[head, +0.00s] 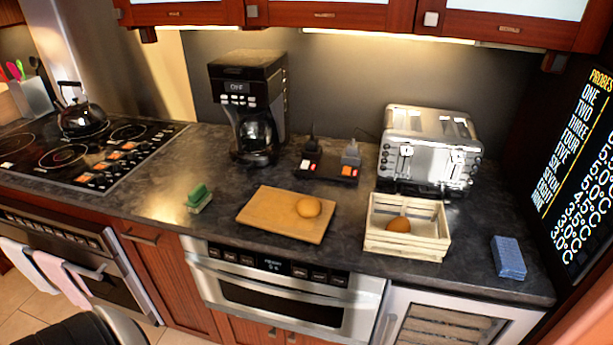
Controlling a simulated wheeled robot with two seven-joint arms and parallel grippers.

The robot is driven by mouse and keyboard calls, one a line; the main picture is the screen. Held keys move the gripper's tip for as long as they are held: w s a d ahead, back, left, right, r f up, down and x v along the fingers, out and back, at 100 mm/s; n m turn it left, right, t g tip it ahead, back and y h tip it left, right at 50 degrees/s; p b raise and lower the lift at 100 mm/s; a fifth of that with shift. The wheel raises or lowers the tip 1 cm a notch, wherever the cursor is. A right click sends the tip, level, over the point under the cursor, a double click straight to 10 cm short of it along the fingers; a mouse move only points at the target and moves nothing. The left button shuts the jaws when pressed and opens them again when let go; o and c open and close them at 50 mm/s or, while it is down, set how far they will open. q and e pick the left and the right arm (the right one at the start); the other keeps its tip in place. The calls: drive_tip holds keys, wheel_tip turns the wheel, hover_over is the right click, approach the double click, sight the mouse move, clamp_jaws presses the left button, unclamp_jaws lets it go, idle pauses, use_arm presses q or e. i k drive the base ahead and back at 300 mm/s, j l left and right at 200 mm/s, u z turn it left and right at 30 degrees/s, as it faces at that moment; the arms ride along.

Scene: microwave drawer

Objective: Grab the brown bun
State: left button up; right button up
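Two round bun-like items are in the head view. A golden-brown bun (309,207) rests on the right part of a wooden cutting board (265,213) on the counter. A darker, orange-brown bun (398,225) sits inside a pale slatted wooden crate (408,250) to the right of the board. The crate's front wall hides its lower part. Neither of my grippers is in view.
A silver toaster (429,150) stands behind the crate, and a coffee maker (250,107) stands behind the board. A green sponge (199,198) lies left of the board, a blue sponge (508,257) right of the crate. A microwave drawer (280,292) is below the counter.

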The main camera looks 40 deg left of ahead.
sight(308, 207)
drive_tip(key=u, duration=1.2)
drive_tip(key=i+l, duration=0.15)
drive_tip(key=l, duration=0.15)
drive_tip(key=i+l, duration=0.15)
drive_tip(key=i+l+u, duration=0.1)
drive_tip(key=l, duration=0.3)
